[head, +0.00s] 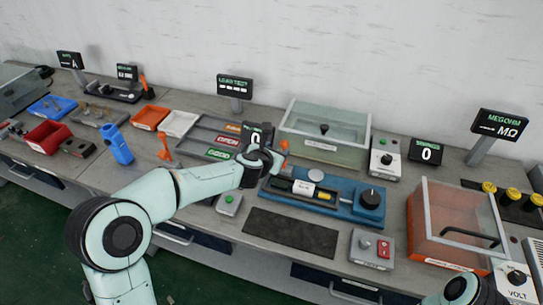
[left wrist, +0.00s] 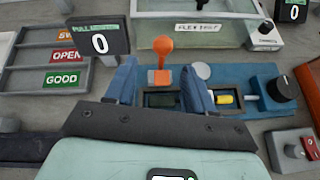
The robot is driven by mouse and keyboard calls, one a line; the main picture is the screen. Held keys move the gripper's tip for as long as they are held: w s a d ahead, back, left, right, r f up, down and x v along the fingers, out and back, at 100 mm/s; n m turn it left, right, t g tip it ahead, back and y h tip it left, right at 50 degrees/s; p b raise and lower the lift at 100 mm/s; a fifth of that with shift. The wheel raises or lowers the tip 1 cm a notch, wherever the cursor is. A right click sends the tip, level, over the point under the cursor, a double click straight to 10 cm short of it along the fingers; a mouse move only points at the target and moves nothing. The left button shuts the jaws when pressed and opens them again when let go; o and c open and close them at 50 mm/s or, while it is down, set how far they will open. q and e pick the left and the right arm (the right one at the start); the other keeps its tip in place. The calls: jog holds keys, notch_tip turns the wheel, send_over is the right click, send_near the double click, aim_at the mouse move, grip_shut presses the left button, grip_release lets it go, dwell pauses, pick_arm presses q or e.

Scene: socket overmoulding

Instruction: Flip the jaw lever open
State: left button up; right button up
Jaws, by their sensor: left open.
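The jaw lever, orange with a round knob (left wrist: 163,43), stands roughly upright at the left end of the blue fixture (left wrist: 262,72) in the left wrist view. No contact with the lever is visible. The blue fixture (head: 343,211) holds a yellow-ended part and a black knob (head: 371,199). My right gripper is out of view.
A pull-test display (left wrist: 101,43) stands close left of my left gripper. A clear-lidded box (head: 325,148) is behind the fixture. Another orange lever (head: 164,146) stands to the left.

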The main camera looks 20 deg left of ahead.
pick_arm(q)
jog(key=shift+v, duration=1.7)
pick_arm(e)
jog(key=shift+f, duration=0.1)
pick_arm(q)
jog(key=shift+c, duration=0.4)
